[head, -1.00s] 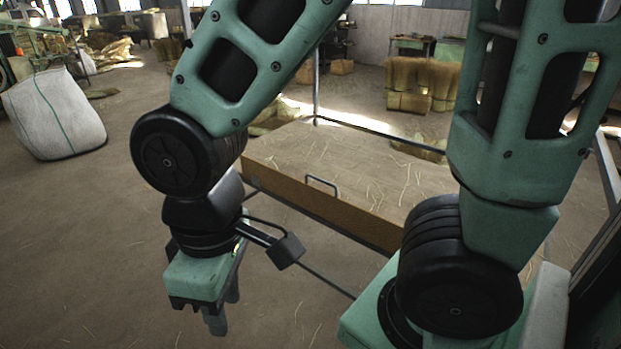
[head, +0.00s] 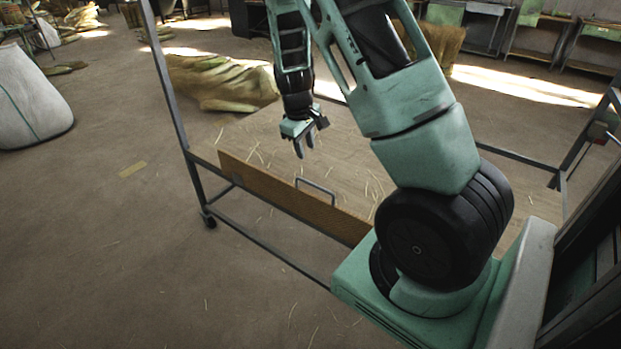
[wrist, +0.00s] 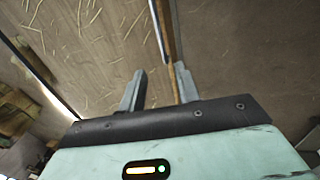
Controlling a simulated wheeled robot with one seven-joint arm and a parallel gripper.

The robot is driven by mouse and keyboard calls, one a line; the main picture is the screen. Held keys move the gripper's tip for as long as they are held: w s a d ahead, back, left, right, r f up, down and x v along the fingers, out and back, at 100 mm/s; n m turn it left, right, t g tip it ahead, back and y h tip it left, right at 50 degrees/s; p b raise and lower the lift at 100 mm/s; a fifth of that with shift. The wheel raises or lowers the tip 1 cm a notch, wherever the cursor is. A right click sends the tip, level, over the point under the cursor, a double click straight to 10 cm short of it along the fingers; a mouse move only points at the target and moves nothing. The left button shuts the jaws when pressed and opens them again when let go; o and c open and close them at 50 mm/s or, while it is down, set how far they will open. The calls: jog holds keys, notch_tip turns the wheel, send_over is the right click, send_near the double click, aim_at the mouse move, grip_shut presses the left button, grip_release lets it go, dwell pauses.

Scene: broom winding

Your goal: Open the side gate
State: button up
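The side gate (head: 265,188) is a long, low wooden board along the near side of a metal-framed cart, with a grey bar handle (head: 315,191) at its top. It stands up along the cart's edge. My gripper (head: 304,153) points down over the straw-strewn cart bed, beyond the gate in the head view and apart from the handle. In the wrist view my gripper's two fingers (wrist: 160,72) are spread with nothing between them. The gate's narrow top edge (wrist: 171,45) shows beyond the fingertips. My arm hides the gate's right end in the head view.
The cart bed (head: 235,133) has a thin post (head: 165,75) at its left corner and a low frame on wheels. Straw bundles (head: 220,83) lie behind it. A white sack (head: 30,100) stands far left. The floor left and in front is clear.

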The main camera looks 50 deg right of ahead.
aim_at(311, 183)
jog(key=f, duration=0.4)
jog(key=d+f, duration=0.1)
jog(key=f, duration=0.4)
jog(key=d+f, duration=0.1)
jog(key=f, duration=0.3)
jog(key=shift+w+d+f, duration=0.1)
jog(key=shift+d+f, duration=0.15)
grip_shut()
